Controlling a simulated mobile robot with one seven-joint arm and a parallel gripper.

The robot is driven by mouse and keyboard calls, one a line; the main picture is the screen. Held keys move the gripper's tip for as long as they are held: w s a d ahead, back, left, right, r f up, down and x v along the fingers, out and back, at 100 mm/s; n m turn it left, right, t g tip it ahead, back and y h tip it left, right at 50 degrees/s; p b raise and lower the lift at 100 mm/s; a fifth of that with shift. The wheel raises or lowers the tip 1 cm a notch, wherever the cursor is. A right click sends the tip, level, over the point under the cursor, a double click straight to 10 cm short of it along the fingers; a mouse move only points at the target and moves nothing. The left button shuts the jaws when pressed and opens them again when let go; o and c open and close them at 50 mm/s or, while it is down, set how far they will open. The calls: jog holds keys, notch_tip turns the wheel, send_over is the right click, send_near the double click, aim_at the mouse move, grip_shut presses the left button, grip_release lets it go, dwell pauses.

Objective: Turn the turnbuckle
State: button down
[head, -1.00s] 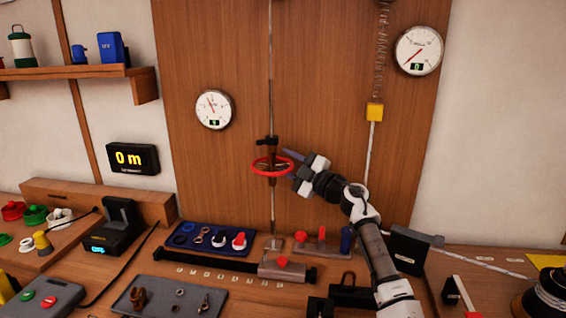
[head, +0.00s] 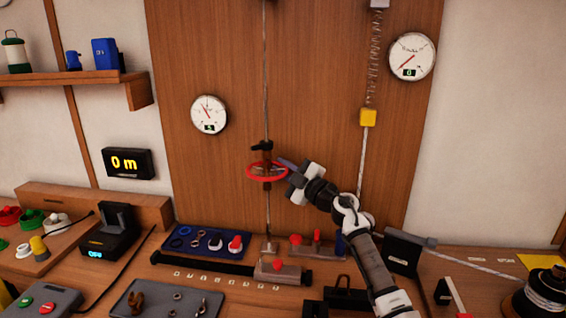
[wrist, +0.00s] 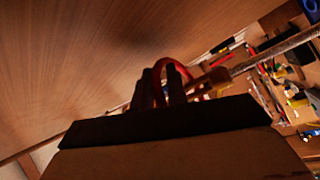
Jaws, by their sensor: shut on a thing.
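The turnbuckle is the brown body on a thin vertical line in front of the wooden panel, with a black piece on top and a red ring (head: 252,176) around it. My gripper (head: 281,165) comes in from the right and is shut on the red ring at its right side. In the wrist view the red ring (wrist: 171,63) shows at the dark fingers (wrist: 160,86), and the turnbuckle's rod runs off to the upper right. The exact contact is dark and partly hidden by my gripper.
A round gauge (head: 209,115) hangs left of the turnbuckle, another (head: 410,57) at the upper right. A spring with a yellow block (head: 368,117) hangs on the right. The bench below holds a blue tray (head: 180,232) and red-knobbed fixtures. Clear panel lies left of the ring.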

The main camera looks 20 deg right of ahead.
jog(key=m+h+p, duration=0.1)
jog(key=s+m+h+p, duration=0.1)
jog(key=h, duration=0.1)
jog(key=shift+r+t+p, duration=0.35)
jog(key=shift+t+p, duration=0.05)
jog(key=shift+s+a+f+m+h, duration=0.15)
jog(key=shift+m+h, duration=0.25)
jog(key=shift+h, duration=0.4)
jog(key=shift+s+m+h, duration=0.1)
jog(key=shift+m+h, duration=0.3)
jog(key=shift+h, duration=0.4)
jog(key=shift+s+a+f+m+h, duration=0.15)
jog(key=shift+m+h, duration=0.25)
jog(key=shift+h, duration=0.4)
jog(key=shift+d, duration=0.15)
jog(key=shift+p, duration=0.3)
jog(key=c, duration=1.4)
grip_release()
jog(key=shift+s, duration=0.1)
jog(key=s+f+b, duration=0.3)
jog(key=s+b, duration=0.2)
jog(key=s, duration=0.8)
jog(key=shift+s+a, duration=0.2)
jog(key=shift+a, duration=0.2)
